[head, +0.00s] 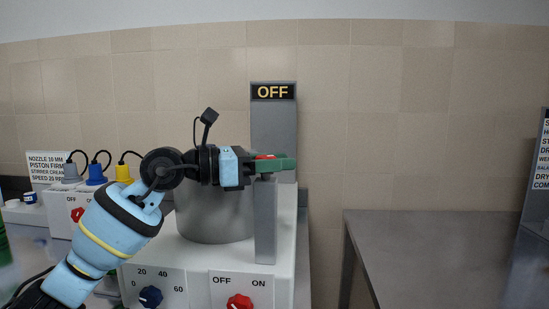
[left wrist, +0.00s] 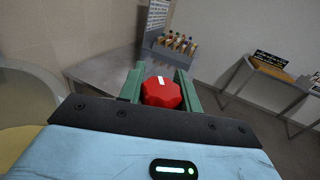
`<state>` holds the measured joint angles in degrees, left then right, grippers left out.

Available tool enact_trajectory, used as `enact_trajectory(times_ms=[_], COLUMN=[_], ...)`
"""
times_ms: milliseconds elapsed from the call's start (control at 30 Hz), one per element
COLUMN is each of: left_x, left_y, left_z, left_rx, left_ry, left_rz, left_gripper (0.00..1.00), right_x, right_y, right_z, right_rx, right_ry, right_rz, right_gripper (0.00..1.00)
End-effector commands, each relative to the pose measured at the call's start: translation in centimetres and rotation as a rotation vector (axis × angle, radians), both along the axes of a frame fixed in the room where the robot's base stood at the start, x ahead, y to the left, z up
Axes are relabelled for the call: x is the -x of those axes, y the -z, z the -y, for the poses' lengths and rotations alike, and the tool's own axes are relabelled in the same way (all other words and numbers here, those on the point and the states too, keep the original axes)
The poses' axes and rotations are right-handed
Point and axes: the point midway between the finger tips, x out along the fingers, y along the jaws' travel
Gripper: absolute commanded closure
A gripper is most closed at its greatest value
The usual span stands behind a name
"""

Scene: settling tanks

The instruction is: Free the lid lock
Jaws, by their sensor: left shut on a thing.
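A red faceted knob (left wrist: 162,92) with a white mark sits between the green fingers of my left gripper (left wrist: 160,76) in the left wrist view. It looks like the lid lock. In the head view my left gripper (head: 284,162) is shut on it at the top of a short grey post (head: 265,222), and only a sliver of red (head: 265,157) shows. The post stands beside a grey drum (head: 212,215) on a white machine (head: 285,262). My arm hides the drum's top and any lid. A sign (head: 272,92) on the tall back column reads OFF.
Grey, blue and yellow plugs (head: 97,172) stand at the left. A bare grey table (head: 440,245) is at the right.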

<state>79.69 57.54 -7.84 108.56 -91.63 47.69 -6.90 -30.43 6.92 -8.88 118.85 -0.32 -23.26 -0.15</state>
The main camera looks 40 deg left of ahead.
Motion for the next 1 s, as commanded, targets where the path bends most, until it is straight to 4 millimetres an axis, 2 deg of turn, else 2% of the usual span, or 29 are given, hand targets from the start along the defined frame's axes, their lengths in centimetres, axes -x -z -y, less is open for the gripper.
enact_trajectory(times_ms=[433, 467, 600, 1000], left_x=[0.03, 0.03, 0.03, 0.50], left_y=[0.11, 0.11, 0.08, 0.16], left_z=[0.13, 0.13, 0.10, -0.47], left_rx=[0.003, 0.003, 0.003, 0.002], left_ry=[0.029, 0.029, 0.028, 0.023], left_rz=[0.000, 0.000, 0.002, 0.001], left_gripper=[1.00, 0.64, 0.45, 0.45], right_x=[0.18, 0.16, 0.11, 0.12], right_y=[-0.17, -0.18, -0.22, -0.05], right_z=[-0.07, -0.08, -0.13, -0.16], right_rx=[-0.003, -0.003, -0.004, -0.004], right_ry=[0.003, 0.003, 0.005, 0.005], right_rz=[-0.002, -0.002, -0.001, -0.002], right_gripper=[1.00, 1.00, 1.00, 1.00])
